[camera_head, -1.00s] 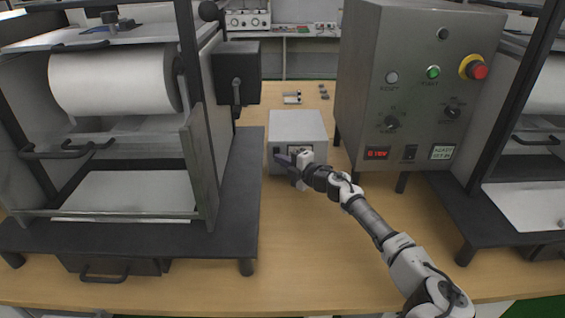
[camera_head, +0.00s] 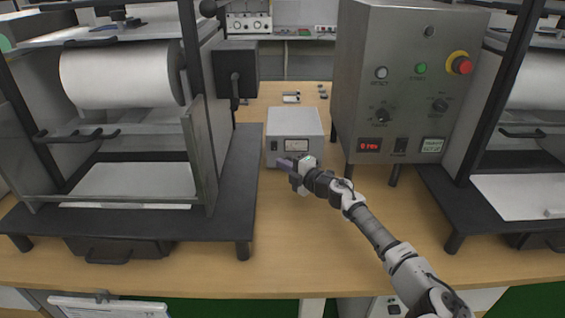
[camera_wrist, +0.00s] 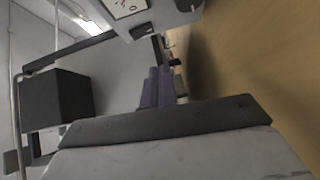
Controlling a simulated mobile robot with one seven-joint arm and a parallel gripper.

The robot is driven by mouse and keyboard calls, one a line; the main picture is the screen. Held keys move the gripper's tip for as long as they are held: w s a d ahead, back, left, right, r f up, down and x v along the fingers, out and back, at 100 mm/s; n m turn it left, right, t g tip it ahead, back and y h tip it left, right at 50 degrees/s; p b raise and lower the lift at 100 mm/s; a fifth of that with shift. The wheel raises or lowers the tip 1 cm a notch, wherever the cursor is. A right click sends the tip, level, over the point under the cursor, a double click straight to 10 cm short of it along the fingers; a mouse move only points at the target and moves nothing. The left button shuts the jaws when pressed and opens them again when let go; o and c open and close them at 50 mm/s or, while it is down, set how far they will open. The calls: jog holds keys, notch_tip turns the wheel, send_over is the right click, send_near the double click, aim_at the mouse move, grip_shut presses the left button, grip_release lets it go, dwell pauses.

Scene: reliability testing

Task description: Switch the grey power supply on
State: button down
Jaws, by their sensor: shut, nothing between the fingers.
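The grey power supply (camera_head: 296,124) is a small box on the bench between two larger machines. Its front has a pale meter window (camera_head: 297,145) and a dark switch (camera_head: 274,146) at the left. Whether the switch is on or off cannot be told. My gripper (camera_head: 285,163) is shut and empty, just in front of the supply's lower front edge, with its fingertips pointing left below the switch. In the wrist view the purple-grey fingers (camera_wrist: 158,86) lie together, apart from the supply, whose front with the dark switch (camera_wrist: 141,31) shows at the top.
A dark-based roller machine (camera_head: 120,80) stands at the left. A tall grey control box (camera_head: 400,80) with a red emergency button and knobs stands close at the right. Small metal parts (camera_head: 291,97) lie behind the supply. The wooden bench (camera_head: 290,235) in front is clear.

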jog(key=v, duration=0.2)
jog(key=f+v, duration=0.1)
jog(key=v, duration=0.2)
jog(key=b+v, duration=0.1)
jog(key=v, duration=0.1)
jog(key=shift+s+d+f, duration=0.25)
jog(key=shift+d, duration=0.05)
